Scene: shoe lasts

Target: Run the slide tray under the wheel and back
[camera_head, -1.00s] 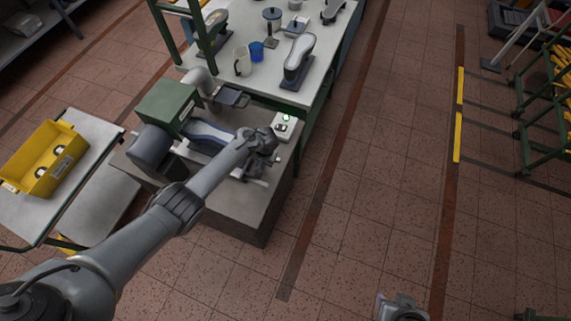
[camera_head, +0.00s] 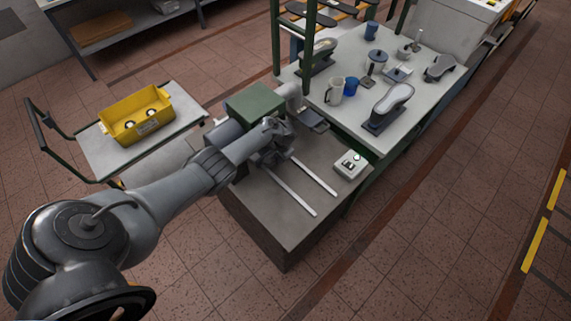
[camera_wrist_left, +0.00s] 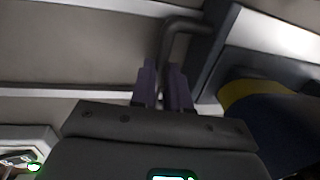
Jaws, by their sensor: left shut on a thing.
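My left gripper (camera_head: 272,148) is at the near side of the machine with the green housing (camera_head: 254,102), above the inner end of two bare rails (camera_head: 291,191). In the left wrist view its fingers (camera_wrist_left: 163,88) are shut on the dark bar handle (camera_wrist_left: 168,60) of the slide tray. The tray's pale edge (camera_wrist_left: 272,32) shows there at right, with a dark blue and yellow thing (camera_wrist_left: 262,105) on it, blurred. In the head view my arm and gripper hide the tray. My right gripper is out of view.
A switch box (camera_head: 350,165) with a green light stands on the machine's bench, right of the rails. Behind is a white table (camera_head: 400,118) with a shoe last (camera_head: 392,100), mugs and tools. A yellow bin (camera_head: 137,119) sits on a trolley at left.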

